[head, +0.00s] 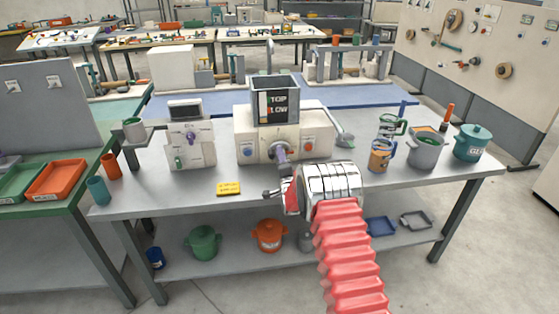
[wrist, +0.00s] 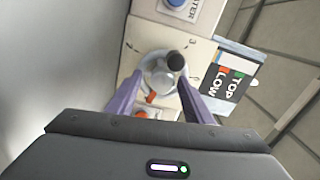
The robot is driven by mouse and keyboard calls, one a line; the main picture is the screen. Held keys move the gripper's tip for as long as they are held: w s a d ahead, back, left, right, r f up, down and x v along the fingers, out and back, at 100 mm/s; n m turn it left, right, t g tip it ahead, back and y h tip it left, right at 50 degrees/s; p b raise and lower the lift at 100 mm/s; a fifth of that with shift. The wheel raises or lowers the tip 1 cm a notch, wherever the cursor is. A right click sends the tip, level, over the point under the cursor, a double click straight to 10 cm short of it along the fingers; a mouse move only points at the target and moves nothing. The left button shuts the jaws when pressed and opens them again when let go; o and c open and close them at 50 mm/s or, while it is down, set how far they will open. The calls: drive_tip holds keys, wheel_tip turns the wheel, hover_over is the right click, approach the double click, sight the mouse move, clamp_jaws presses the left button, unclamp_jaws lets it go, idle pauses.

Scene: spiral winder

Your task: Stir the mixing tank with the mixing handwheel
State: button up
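The mixing tank (head: 275,98) is a dark-edged box with a stop and slow label, on top of a cream machine housing (head: 250,135). The label also shows sideways in the wrist view (wrist: 222,82). The mixing handwheel (wrist: 158,74) is a grey disc with a dark knob (wrist: 176,62) on the housing front. In the head view the wheel (head: 285,145) is partly hidden by my gripper. My gripper (head: 281,154) is at the housing front. In the wrist view its two purple fingers (wrist: 160,88) are spread apart around the lower part of the wheel, with nothing clamped; contact is unclear.
A blue button (head: 247,152) and a red button (head: 308,146) flank the wheel. A smaller control box (head: 190,142) stands left, and a yellow tag (head: 228,189) lies on the bench. Mugs and a teal pot (head: 473,143) stand right. The front left bench top is mostly clear.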

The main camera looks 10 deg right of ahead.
drive_tip(key=shift+a+r, duration=0.1)
drive_tip(key=shift+s, duration=0.5)
drive_tip(key=s, duration=1.2)
drive_tip(key=shift+s, duration=0.4)
idle(0.5)
